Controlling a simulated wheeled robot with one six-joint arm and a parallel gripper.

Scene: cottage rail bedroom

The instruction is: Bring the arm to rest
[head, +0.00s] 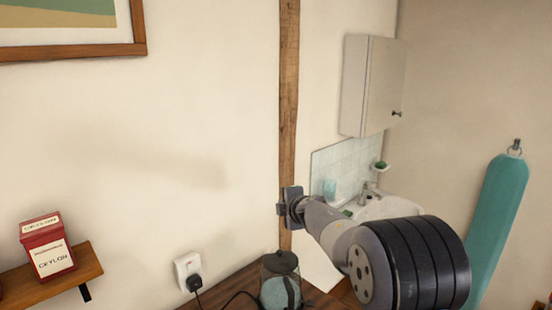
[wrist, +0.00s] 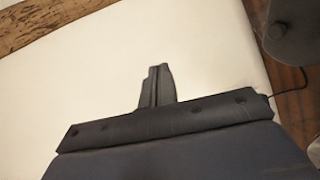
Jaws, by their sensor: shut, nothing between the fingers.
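My arm reaches up from the lower right in the head view, and my gripper (head: 283,209) is at its far end, in front of the wooden post. In the wrist view my gripper (wrist: 157,84) shows its two dark fingers together, with nothing between them. Behind them is bare cream wall. My gripper looks apart from the kettle and the table below it.
A glass kettle (head: 280,289) stands on a wooden table (head: 325,299) below my arm. A red tea box (head: 47,248) sits on a shelf (head: 60,282) at left. A wall socket (head: 187,268), wooden post (head: 288,110), white cabinet (head: 372,85), basin (head: 388,207) and teal ironing board (head: 497,220) are around.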

